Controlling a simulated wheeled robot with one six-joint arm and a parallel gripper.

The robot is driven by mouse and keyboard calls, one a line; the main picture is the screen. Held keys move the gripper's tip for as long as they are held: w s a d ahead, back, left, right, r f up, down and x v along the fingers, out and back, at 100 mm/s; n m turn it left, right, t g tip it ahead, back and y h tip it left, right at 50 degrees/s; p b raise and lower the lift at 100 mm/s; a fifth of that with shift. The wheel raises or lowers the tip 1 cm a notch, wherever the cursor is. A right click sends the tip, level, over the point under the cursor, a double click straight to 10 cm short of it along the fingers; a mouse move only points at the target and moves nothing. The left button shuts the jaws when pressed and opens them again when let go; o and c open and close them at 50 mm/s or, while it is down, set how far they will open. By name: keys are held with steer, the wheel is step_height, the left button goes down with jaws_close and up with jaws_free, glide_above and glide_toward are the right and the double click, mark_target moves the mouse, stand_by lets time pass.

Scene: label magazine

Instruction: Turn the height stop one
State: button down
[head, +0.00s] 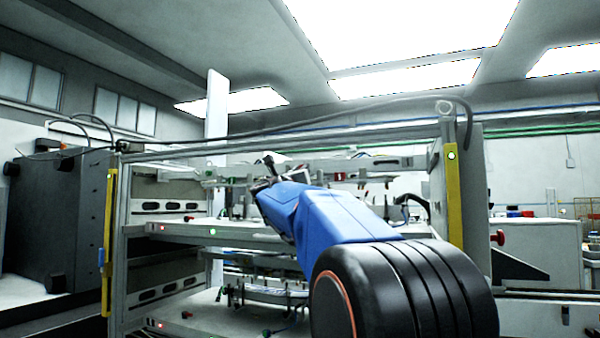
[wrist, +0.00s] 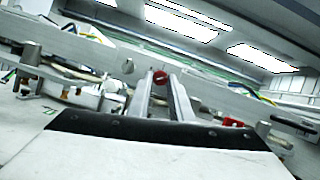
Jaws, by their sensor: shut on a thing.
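The knob cannot be made out clearly there.
A second red knob (wrist: 230,122) sits right of my fingers in the wrist view. A grey metal bar (wrist: 75,40) runs behind. The rack has yellow-striped posts (head: 453,200) at both sides and a lower shelf (head: 215,312). Cables and small fittings crowd the area.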

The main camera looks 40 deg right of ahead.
steer(key=c, duration=1.6)
jaws_free()
steer(key=v, duration=1.7)
steer(key=shift+s+a+f, duration=0.1)
steer(key=shift+a+f, duration=0.05)
steer(key=shift+a, duration=0.05)
